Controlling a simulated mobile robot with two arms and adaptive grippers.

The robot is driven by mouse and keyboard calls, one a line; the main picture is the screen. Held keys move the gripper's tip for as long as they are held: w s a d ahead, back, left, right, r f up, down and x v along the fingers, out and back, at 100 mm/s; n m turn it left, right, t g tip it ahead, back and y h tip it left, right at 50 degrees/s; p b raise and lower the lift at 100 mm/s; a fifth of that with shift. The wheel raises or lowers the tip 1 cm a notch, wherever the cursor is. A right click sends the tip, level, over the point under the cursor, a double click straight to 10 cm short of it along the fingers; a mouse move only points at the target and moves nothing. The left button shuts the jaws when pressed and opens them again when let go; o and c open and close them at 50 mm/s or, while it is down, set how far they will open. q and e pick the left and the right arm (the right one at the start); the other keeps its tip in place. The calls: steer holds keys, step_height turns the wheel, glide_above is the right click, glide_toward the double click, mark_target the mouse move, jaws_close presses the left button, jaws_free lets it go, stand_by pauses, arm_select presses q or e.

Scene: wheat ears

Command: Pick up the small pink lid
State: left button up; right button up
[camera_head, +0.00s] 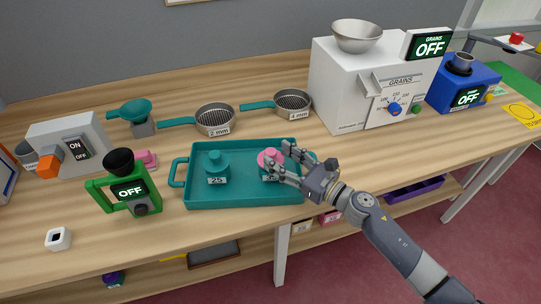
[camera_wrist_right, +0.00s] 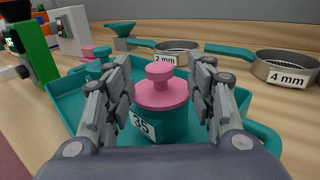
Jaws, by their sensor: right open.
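The small pink lid (camera_wrist_right: 160,90) with a round knob sits on a teal container labelled 35 (camera_wrist_right: 143,126). In the head view the pink lid (camera_head: 269,156) is partly hidden by my right gripper (camera_head: 281,162). In the right wrist view my right gripper (camera_wrist_right: 160,103) is open, with one finger on each side of the lid. I see no clear contact between the fingers and the lid. The container stands on the right side of a teal tray (camera_head: 240,201). My left gripper is not in view.
A teal container labelled 25 (camera_head: 216,167) stands on the tray's left side. Two sieves, 2 mm (camera_head: 215,119) and 4 mm (camera_head: 293,103), lie behind the tray. A green device reading OFF (camera_head: 127,189) stands left of it. A white GRAINS machine (camera_head: 350,85) stands behind right.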

mark_target(271, 151)
steer(key=x, duration=0.3)
steer(key=shift+w+a+r+p, duration=0.1)
steer(key=shift+w+a+p, duration=0.05)
steer(key=shift+a+p, duration=0.15)
steer(key=shift+w, duration=0.1)
steer(key=c, duration=1)
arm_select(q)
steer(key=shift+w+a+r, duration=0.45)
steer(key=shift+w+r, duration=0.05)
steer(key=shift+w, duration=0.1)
